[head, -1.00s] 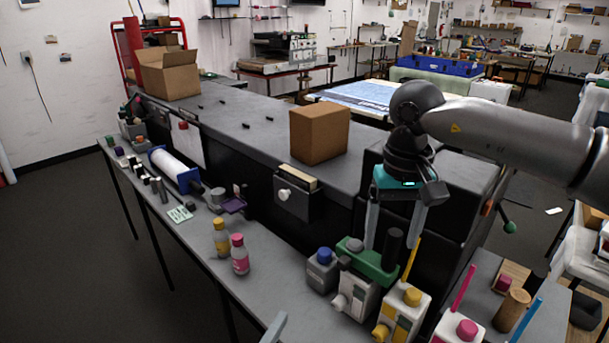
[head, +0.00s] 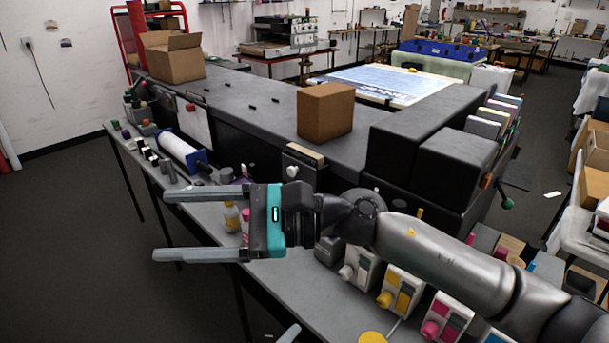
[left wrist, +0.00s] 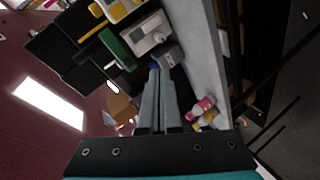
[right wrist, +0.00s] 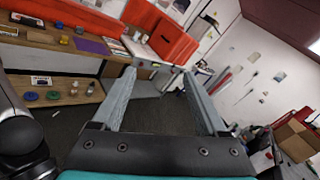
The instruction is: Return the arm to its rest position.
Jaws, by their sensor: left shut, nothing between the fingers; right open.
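My right gripper (head: 160,225) is open and empty. Its arm comes in from the right and its fingers point left, level above the side table. It partly covers the yellow-capped bottle (head: 231,218) and the pink bottle behind it. The open fingers also show in the right wrist view (right wrist: 160,76), with nothing between them. Only a grey tip of my left gripper (head: 290,335) shows at the bottom of the head view. In the left wrist view its fingers (left wrist: 160,72) are shut together and empty, near the white and grey cartridges and the pink bottle (left wrist: 199,106).
The long side table (head: 262,300) carries a row of cartridges (head: 401,290) under my right arm. The dark machine (head: 250,98) with a cardboard box (head: 325,112) stands behind. Floor on the left (head: 60,230) is clear. Shelves (right wrist: 60,100) show in the right wrist view.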

